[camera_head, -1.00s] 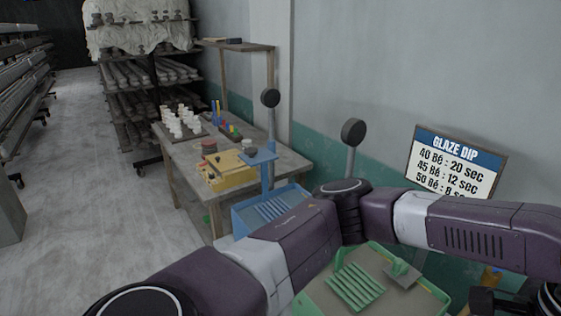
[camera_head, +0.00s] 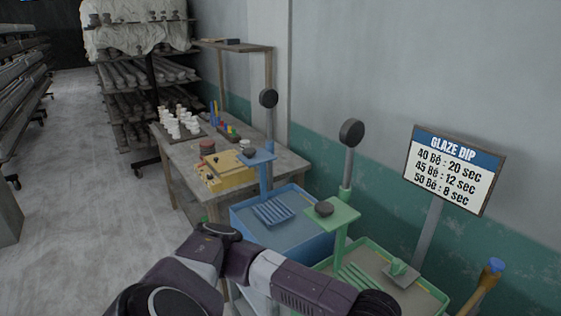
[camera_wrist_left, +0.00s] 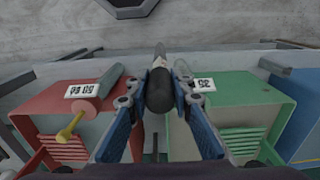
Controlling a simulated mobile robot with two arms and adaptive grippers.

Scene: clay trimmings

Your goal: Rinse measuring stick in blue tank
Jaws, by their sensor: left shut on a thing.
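My left gripper (camera_wrist_left: 158,90) has blue fingers closed on a dark rod-like stick (camera_wrist_left: 160,92) with a pale band, which appears to be the measuring stick. The stick shows in the left wrist view, between a red tank (camera_wrist_left: 45,130) and a green tank (camera_wrist_left: 255,95). In the head view the blue tank (camera_head: 240,215) stands beyond my arm, with a ribbed rack inside and a blue post and shelf above it. The left gripper and stick do not show in the head view. My right gripper is not in view.
The green tank (camera_head: 356,243) stands right of the blue one, with a post and shelf. A glaze dip sign (camera_head: 455,170) stands by the wall. A wooden table (camera_head: 185,150) with a yellow box (camera_head: 225,170) and white pieces is behind. Floor at left is clear.

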